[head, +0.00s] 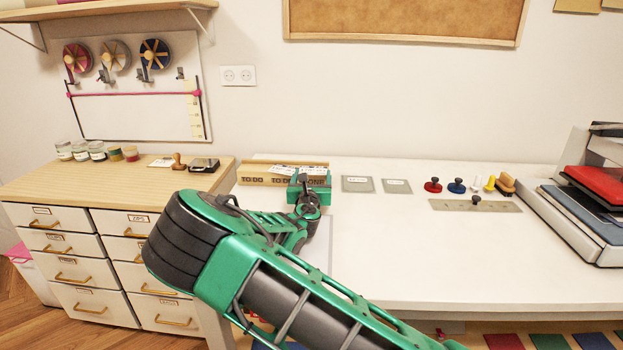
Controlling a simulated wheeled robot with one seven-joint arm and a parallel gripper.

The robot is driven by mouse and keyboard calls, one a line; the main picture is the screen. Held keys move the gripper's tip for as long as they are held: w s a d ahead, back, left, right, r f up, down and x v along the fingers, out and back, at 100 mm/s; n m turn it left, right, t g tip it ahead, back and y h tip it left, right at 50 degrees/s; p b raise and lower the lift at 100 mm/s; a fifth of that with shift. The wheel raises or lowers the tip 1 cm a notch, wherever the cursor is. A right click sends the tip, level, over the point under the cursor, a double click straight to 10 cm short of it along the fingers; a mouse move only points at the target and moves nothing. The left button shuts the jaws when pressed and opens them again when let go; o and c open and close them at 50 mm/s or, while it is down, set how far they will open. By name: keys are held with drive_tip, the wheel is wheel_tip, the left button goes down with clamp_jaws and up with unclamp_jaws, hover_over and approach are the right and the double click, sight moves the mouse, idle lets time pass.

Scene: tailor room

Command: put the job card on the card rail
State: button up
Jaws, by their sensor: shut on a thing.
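The card rail (253,181) is a long wooden strip at the back left end of the white table, with "TO DO" and "DONE" lettering on its front. My gripper (309,186) is at the right part of the rail, in front of the "DONE" end, and is shut. White cards (283,170) show at the rail's top, just behind and above my gripper. One of them, the job card (314,171), seems to be in my jaws. My gripper and wrist hide its lower part, and I cannot tell whether it touches the rail.
Two grey plates (357,184) lie right of the rail. Red and blue knobbed pieces (433,185), a metal strip (470,205) and a press (590,200) stand farther right. The table's middle is clear. A drawer cabinet (85,250) is at left.

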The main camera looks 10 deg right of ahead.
drive_tip(key=shift+f, duration=0.3)
drive_tip(key=o, duration=1.1)
